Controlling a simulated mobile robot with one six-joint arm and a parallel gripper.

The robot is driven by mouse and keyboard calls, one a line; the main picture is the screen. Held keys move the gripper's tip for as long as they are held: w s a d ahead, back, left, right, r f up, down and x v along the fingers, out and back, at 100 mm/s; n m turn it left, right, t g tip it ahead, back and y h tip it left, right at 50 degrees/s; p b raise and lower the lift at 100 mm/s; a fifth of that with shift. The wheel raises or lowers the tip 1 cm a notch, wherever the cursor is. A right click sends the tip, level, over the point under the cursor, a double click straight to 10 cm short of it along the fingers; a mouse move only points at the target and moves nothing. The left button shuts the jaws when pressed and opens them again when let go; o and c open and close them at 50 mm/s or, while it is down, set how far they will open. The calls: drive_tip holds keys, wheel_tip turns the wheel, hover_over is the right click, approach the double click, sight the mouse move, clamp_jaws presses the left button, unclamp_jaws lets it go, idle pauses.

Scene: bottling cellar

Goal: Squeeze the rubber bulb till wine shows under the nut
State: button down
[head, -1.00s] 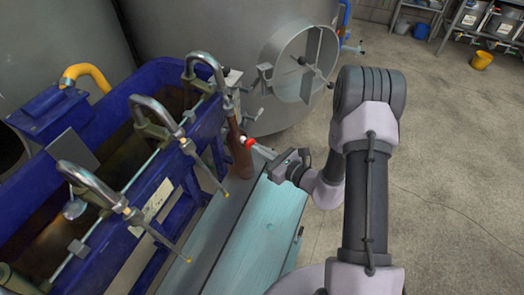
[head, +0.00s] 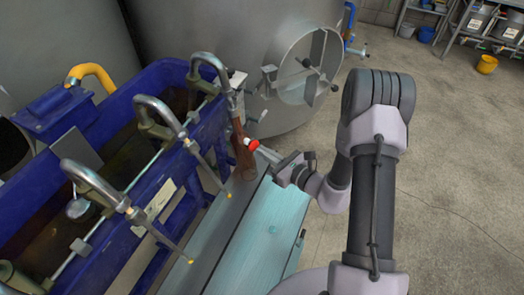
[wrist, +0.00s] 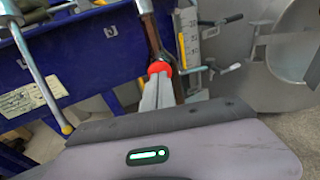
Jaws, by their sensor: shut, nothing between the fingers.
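A small red rounded piece (head: 252,144), which looks like the rubber bulb, sits beside a brown bottle (head: 243,162) under the farthest filler spout (head: 211,66). In the wrist view the red piece (wrist: 159,68) is right at the tips of my fingers. My gripper (head: 260,149) is shut, its pale fingers together; they also show in the wrist view (wrist: 158,82). No gap shows between fingertips and red piece, but I cannot tell whether they touch. I cannot make out a nut or any wine under one.
The blue filler trough (head: 110,105) with its spouts stands at left. A pale turquoise bench top (head: 270,225) lies below the gripper. A steel tank with a round hatch (head: 308,66) is behind.

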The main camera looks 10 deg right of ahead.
idle(0.8)
drive_tip(key=shift+x, duration=0.85)
drive_tip(key=shift+v, duration=1)
drive_tip(key=shift+w+a, duration=0.1)
